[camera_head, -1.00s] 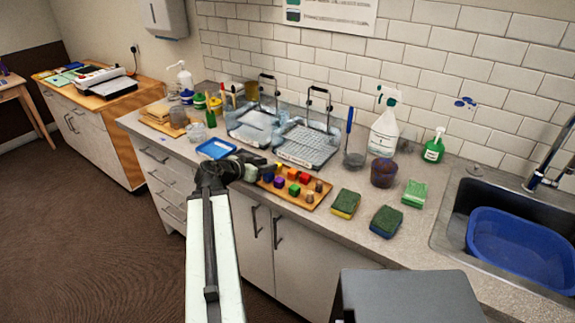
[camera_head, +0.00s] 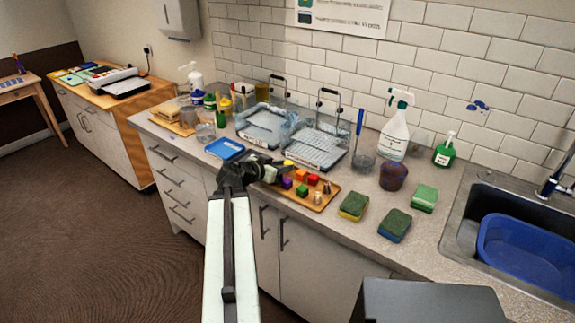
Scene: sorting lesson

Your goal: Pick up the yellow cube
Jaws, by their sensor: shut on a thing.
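The yellow cube (camera_head: 288,163) shows as a small patch at the tip of my gripper (camera_head: 280,169). My gripper is shut on it, over the back left part of the wooden tray (camera_head: 318,205). The fingers and wrist hide most of the cube and that end of the tray. I cannot tell exactly how high the cube is above the tray.
A blue tray (camera_head: 225,149) lies to the left. Sponges (camera_head: 354,206) lie to the right. Dish racks (camera_head: 318,147) stand behind.

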